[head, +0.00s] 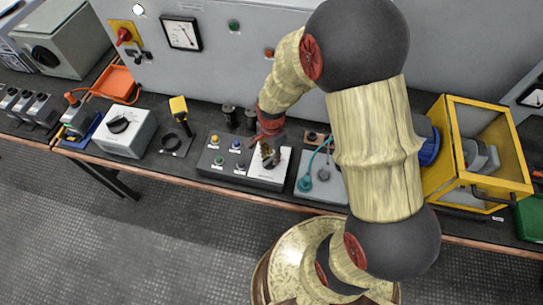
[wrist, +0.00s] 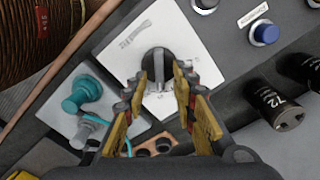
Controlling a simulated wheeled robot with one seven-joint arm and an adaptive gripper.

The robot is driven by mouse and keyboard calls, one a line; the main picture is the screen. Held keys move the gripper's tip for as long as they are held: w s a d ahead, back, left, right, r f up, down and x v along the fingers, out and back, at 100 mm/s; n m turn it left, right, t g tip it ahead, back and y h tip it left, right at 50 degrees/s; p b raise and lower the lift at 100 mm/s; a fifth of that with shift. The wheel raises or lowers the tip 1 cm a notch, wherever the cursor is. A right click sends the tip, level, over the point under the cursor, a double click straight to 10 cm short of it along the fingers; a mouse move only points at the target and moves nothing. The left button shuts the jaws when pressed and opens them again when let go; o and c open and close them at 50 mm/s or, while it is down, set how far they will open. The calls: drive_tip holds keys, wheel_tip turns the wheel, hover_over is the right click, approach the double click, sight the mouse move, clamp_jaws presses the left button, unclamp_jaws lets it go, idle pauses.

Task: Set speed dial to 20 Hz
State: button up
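A black rotary dial (wrist: 157,66) with a pale pointer line sits on a white plate (wrist: 190,40) with a printed label and scale marks. The label and the values are too small to read, so I cannot tell the setting. My gripper (wrist: 161,86) is open, its two fingers apart on either side of the dial in the wrist view. I cannot tell whether they touch it. In the head view my gripper (head: 268,150) hangs over the white plate (head: 268,178) and largely hides the dial.
A grey box (head: 222,158) with several buttons adjoins the plate's left. A panel with a teal plug (head: 305,183) is to its right. Another dial box (head: 124,131) stands further left. Black cylinders (head: 229,115) stand behind. A yellow-framed case (head: 480,150) is right.

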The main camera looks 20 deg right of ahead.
drive_tip(key=shift+c, duration=1.2)
drive_tip(key=c, duration=0.4)
clamp_jaws()
